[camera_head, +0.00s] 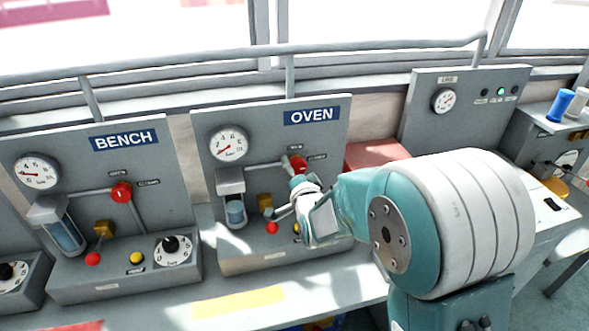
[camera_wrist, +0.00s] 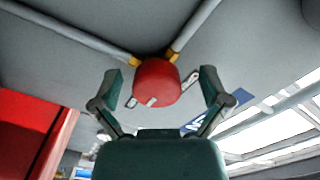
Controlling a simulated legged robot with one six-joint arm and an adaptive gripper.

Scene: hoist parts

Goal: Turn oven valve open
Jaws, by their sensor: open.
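The oven valve is a red knob (camera_head: 298,165) on the grey panel under the OVEN label (camera_head: 312,116), partly hidden by my arm in the head view. In the wrist view the red knob (camera_wrist: 157,82) is round, with a white marking, and joins two grey pipes by brass fittings. My gripper (camera_wrist: 160,88) is open, with one finger on each side of the knob. Whether a finger touches the knob cannot be told. In the head view my gripper (camera_head: 292,188) is at the oven panel, its fingers mostly hidden.
The BENCH panel (camera_head: 123,139) stands to the left with a similar red valve (camera_head: 121,192). A gauge (camera_head: 228,143) and a glass cylinder (camera_head: 235,210) are left of the oven valve. A red box (camera_head: 375,157) is to the right. A rail (camera_head: 230,55) runs above the panels.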

